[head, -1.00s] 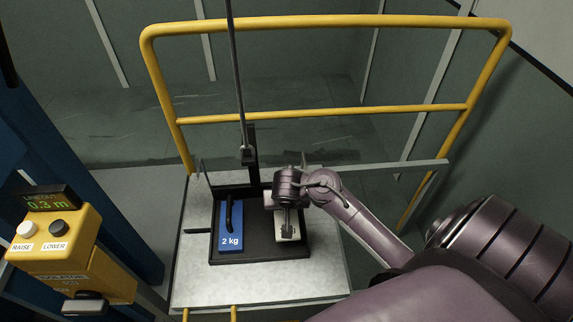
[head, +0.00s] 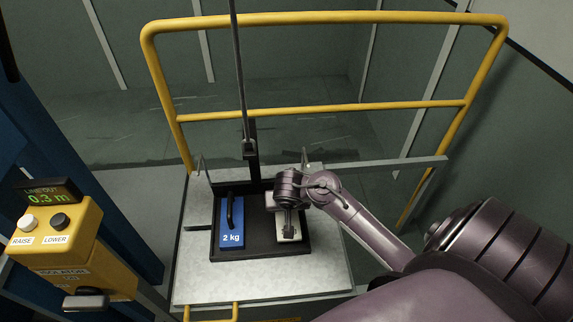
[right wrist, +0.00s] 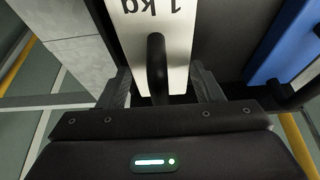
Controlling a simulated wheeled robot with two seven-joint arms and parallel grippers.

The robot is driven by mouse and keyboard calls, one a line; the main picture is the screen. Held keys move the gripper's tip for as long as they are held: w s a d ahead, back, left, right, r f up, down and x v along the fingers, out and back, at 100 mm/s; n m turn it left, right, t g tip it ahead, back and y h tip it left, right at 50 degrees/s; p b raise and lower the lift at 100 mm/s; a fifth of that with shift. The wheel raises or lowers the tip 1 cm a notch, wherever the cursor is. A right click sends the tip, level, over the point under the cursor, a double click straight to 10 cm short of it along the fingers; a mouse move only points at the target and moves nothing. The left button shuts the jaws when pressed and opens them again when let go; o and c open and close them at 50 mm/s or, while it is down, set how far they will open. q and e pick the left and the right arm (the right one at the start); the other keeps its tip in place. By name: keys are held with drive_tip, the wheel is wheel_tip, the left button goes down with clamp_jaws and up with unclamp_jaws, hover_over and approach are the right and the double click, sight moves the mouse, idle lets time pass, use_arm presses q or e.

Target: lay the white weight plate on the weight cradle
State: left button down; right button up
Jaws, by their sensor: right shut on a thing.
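The white weight plate (head: 291,232), marked 1 kg, is under my right gripper (head: 289,230) and partly hidden by it. My left gripper is not in view.
A blue 2 kg plate (head: 231,222) with a black handle lies in the tray's left part. The tray is over a grey platform (head: 330,272). A yellow railing (head: 330,110) stands behind. A yellow control box (head: 60,235) with RAISE and LOWER buttons is at left.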

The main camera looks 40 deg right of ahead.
drive_tip(key=shift+f+b, duration=0.5)
drive_tip(key=shift+f, duration=0.15)
drive_tip(key=o, duration=1.8)
drive_tip(key=shift+o, duration=0.3)
drive_tip(key=shift+f, duration=0.1)
drive_tip(key=shift+s+f, duration=0.15)
drive_tip(key=shift+f, duration=0.05)
drive_tip(key=shift+a+r, duration=0.1)
drive_tip(key=shift+r, duration=0.2)
drive_tip(key=p+v, duration=0.2)
drive_tip(key=v, duration=0.5)
drive_tip(key=shift+p, duration=0.3)
drive_tip(key=shift+a+r, duration=0.1)
drive_tip(key=shift+r, duration=0.2)
